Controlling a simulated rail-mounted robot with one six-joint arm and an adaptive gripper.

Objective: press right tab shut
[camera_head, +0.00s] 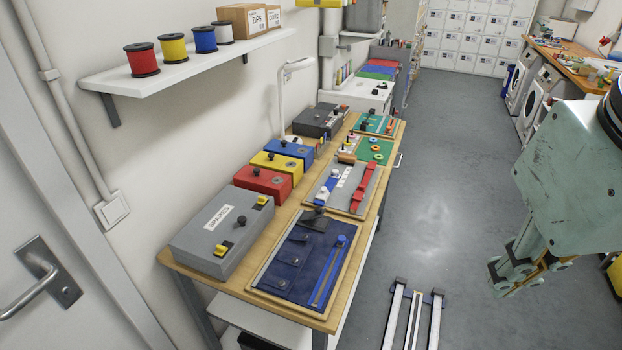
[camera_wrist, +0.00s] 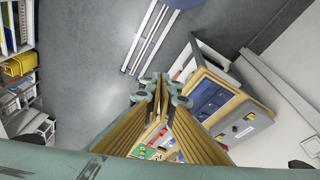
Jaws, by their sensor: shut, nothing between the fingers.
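A grey box (camera_head: 193,232) with a white label and a black knob stands at the near end of the bench. Its top has one yellow-and-black tab (camera_head: 263,201) at the far edge and another tab (camera_head: 223,248) at the near edge. I cannot tell whether either is raised or pressed down. The box (camera_wrist: 257,130) also shows in the wrist view, at the right. A blue pocket panel (camera_head: 289,258) lies beside it. My gripper (camera_head: 514,276) is shut and empty, over the floor right of the bench, well apart from both; its fingers (camera_wrist: 162,88) show in the wrist view.
Red (camera_head: 262,184), yellow (camera_head: 278,164) and blue boxes (camera_head: 290,152) stand behind the grey box along the wall. A belt board (camera_head: 350,183) lies beyond the pocket panel. A shelf (camera_head: 180,69) with spools hangs above. Open floor (camera_head: 437,190) lies right of the bench.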

